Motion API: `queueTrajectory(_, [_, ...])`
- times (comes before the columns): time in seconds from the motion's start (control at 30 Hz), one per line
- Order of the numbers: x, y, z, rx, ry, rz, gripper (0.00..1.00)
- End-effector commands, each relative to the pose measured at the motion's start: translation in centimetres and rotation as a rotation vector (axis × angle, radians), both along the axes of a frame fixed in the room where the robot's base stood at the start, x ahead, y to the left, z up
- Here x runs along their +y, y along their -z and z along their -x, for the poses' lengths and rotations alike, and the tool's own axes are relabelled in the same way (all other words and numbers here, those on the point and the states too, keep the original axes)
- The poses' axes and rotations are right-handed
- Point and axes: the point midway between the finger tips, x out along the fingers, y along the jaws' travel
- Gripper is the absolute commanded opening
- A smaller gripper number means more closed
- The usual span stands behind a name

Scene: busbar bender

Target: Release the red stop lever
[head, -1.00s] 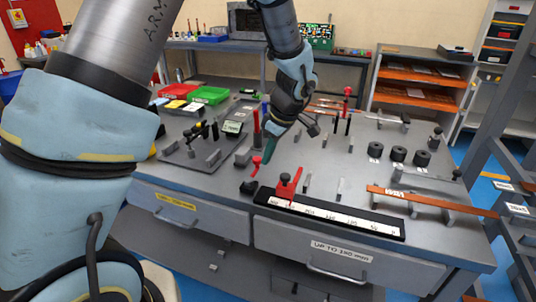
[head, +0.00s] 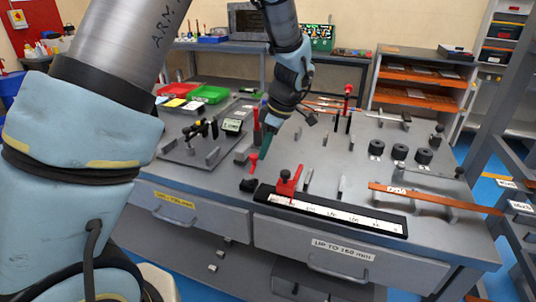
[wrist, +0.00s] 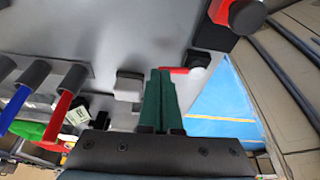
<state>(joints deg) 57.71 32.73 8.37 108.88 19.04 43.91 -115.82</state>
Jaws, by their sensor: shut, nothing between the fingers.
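A red lever (head: 253,163) stands on the bench beside a black block (head: 249,185), at the left end of the scale bar. A red stop clamp (head: 286,183) sits on the black and white scale bar (head: 330,211). I cannot tell for sure which red part is the stop lever. My gripper (head: 264,153) has green fingers, shut and empty, just above and right of the red lever. Another red part (wrist: 218,11) lies at the top.
A grey block (wrist: 128,86) is left of the fingers. Several handles stand near, including blue (wrist: 19,108) and red (wrist: 58,117) ones. A copper bar (head: 430,198) lies at right, behind it dark cylinders (head: 399,152). Bench drawers (head: 345,260) face the front.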

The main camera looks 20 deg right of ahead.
Motion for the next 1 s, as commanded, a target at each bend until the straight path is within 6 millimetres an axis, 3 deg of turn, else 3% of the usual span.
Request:
queueTrajectory(0.5, [2.0,-0.1,-2.3,-0.002,-0.469,-0.001,0.0])
queueTrajectory(1.0, [4.9,-0.3,-3.4,0.0,-0.945,-0.003,0.0])
